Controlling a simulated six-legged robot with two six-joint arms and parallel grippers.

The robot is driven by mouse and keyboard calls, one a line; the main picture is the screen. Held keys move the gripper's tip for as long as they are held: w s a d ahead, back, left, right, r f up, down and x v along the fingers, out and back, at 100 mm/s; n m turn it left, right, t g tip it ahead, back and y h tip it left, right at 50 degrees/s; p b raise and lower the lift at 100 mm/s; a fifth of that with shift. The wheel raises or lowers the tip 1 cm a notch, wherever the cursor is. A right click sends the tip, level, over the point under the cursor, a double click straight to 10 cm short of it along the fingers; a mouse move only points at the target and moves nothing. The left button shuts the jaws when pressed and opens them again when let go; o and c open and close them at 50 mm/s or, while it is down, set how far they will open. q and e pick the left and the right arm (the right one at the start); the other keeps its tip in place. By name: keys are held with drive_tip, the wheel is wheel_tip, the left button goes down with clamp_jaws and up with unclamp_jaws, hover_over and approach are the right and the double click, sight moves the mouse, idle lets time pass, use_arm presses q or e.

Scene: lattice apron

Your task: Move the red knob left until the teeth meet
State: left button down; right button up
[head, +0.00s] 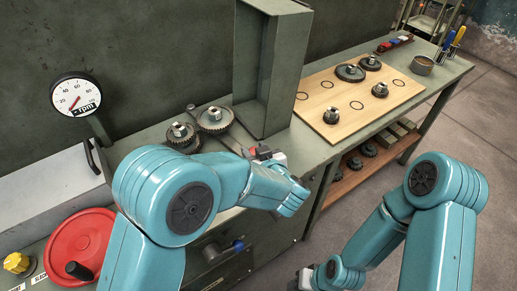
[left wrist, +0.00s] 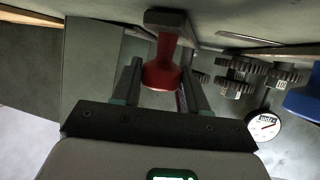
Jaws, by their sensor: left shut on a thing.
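The red knob (left wrist: 162,68) hangs from a dark block in the left wrist view. It sits between the two fingers of my left gripper (left wrist: 162,82), which is shut on it. In the head view my left gripper (head: 264,154) is at the bench's front edge, right of the gears, and the knob is mostly hidden there. Two toothed gears, a left one (head: 182,134) and a right one (head: 214,119), stand close together on the bench; I cannot tell whether their teeth touch. They also show in the left wrist view (left wrist: 240,68). My right gripper (head: 303,280) is low, with its fingers unclear.
A wooden board (head: 330,92) with several dark gears lies on the bench to the right. A grey upright column (head: 268,70) stands behind my left gripper. A red handwheel (head: 80,245) is at lower left, below an rpm dial (head: 76,94). Floor is clear at right.

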use_arm(q)
drive_tip(key=shift+m+t+h, duration=0.3)
drive_tip(key=shift+m+h, duration=0.4)
drive_tip(key=shift+h, duration=0.1)
drive_tip(key=s+a, duration=0.2)
drive_tip(key=a, duration=0.1)
drive_tip(key=shift+s+a+b, duration=0.1)
drive_tip(key=shift+s+b, duration=0.2)
drive_tip(key=shift+b, duration=0.05)
drive_tip(key=c, duration=0.7)
unclamp_jaws()
drive_tip(key=shift+o, duration=0.2)
